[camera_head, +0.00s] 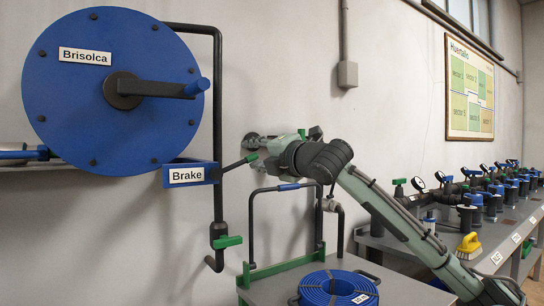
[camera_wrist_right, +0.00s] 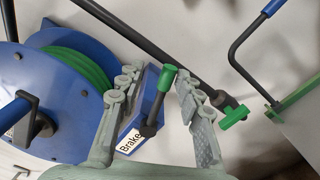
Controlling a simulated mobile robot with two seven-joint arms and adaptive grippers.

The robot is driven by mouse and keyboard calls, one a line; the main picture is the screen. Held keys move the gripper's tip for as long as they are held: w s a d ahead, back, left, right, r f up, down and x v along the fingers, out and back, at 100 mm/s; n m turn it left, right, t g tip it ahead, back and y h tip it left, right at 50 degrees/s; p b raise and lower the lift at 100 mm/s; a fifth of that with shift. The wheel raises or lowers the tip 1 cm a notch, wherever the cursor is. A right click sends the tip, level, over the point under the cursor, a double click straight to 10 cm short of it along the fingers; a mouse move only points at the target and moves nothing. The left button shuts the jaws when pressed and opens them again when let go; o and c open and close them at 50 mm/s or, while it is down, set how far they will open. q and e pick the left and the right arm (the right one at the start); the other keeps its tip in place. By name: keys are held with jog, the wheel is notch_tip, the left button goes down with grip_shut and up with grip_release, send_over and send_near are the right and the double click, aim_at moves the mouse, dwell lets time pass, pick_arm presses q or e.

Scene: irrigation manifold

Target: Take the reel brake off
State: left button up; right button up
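The blue hose reel (camera_head: 120,122) hangs on the wall at the left of the head view, labelled Brisolca. The blue brake box (camera_head: 205,172), labelled Brake, sits at its lower right. The brake lever (camera_head: 234,165) slants up to the right from the box, black with a green end. In the wrist view the brake lever (camera_wrist_right: 154,112) stands between the fingers of my right gripper (camera_wrist_right: 158,78). The fingers are apart, with gaps visible on both sides of the lever. In the head view my right gripper (camera_head: 262,148) is at the lever's green end. My left gripper is out of view.
A black pipe with a green-handled valve (camera_head: 228,241) runs down below the brake. A cart (camera_head: 405,291) with a coiled blue hose (camera_head: 338,288) stands below my right arm. A bench with several valves and gauges (camera_head: 480,196) runs along the right wall.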

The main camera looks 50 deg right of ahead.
jog(key=v, duration=1)
jog(key=shift+d, duration=0.1)
